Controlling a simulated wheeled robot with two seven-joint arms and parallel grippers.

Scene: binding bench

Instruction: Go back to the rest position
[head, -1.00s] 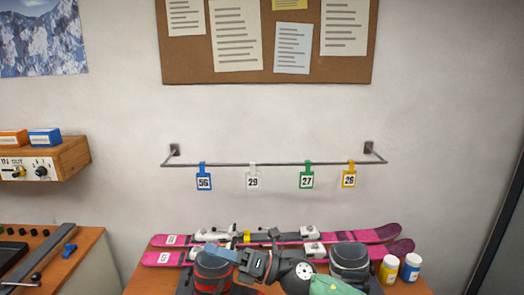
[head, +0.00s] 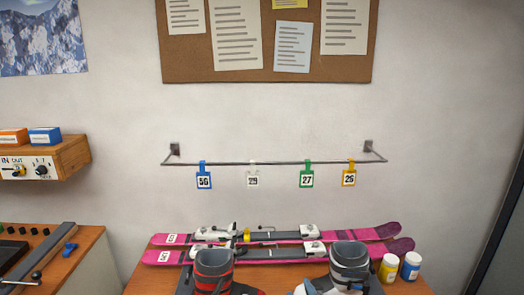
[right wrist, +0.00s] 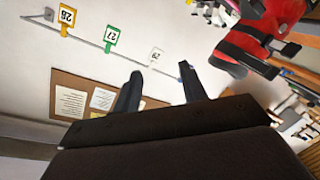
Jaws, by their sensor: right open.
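My right gripper (right wrist: 160,72) is open, with nothing between its two dark fingers in the right wrist view. That view is turned over and shows the tag rail and the corkboard beyond the fingers. A red and black boot (right wrist: 262,42) stands off to the right of the fingers, apart from them. My left gripper is in neither view.
Two pink skis (head: 375,235) lie across the bench behind a black-and-red boot (head: 214,265) and a grey boot (head: 349,262). Yellow (head: 388,268) and blue-labelled (head: 411,266) jars stand at right. Several numbered tags hang from the wall rail (head: 275,163). The air above the skis is clear.

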